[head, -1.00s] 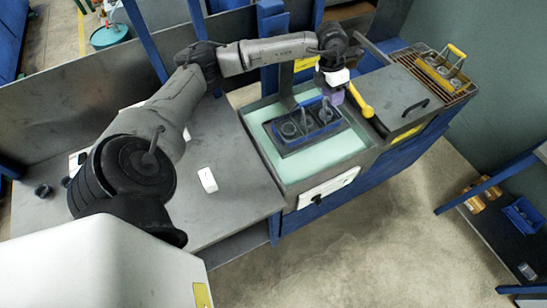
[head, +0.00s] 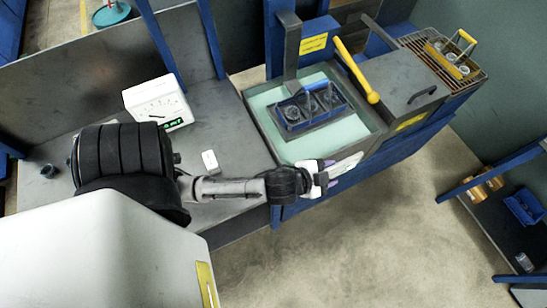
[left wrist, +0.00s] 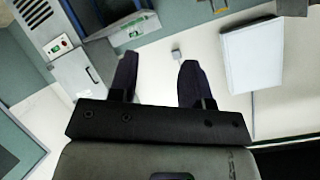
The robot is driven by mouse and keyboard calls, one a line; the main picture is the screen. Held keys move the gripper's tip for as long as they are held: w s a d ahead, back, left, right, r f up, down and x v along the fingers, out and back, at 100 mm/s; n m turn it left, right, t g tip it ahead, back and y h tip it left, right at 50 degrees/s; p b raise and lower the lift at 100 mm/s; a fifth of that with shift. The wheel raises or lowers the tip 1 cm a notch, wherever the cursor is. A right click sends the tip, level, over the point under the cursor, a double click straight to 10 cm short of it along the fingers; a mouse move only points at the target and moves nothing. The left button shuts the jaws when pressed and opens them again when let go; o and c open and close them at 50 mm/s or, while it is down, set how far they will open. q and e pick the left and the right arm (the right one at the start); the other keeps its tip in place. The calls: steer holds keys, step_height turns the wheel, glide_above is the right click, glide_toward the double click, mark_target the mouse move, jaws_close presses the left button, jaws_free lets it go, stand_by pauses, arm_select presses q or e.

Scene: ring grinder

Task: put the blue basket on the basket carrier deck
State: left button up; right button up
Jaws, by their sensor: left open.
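The blue basket (head: 338,101) holds several round parts and sits upright in the pale green basin of the machine. It appears to rest on a dark plate (head: 338,122), which looks like the basket carrier deck; the contact is hidden. A grey upright post (head: 291,55) stands behind it. My left gripper (head: 331,174) is in front of the machine's front side, below and apart from the basket. Its two dark purple fingers also show in the left wrist view (left wrist: 159,72), spread with nothing between them. My right gripper is in neither view.
A yellow lever (head: 356,70) stands right of the basin. A yellow-handled basket (head: 447,56) sits on a rack at the far right. Another blue basket (head: 522,208) is on a low shelf. A white meter box (head: 157,103) stands on the bench. The floor in front is clear.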

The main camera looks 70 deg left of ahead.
arm_select(q)
steer(key=s+d+f+n+g+h, duration=0.1)
steer(key=s+d+f+g, duration=0.1)
steer(key=s, duration=0.6)
steer(key=s+d+f+n+g+h, duration=0.1)
steer(key=s+d+f+n+g, duration=0.1)
steer(key=s+f+g, duration=0.2)
steer(key=s+g, duration=0.3)
steer(key=s, duration=0.2)
steer(key=shift+s+f, duration=0.2)
steer(key=shift+f, duration=0.2)
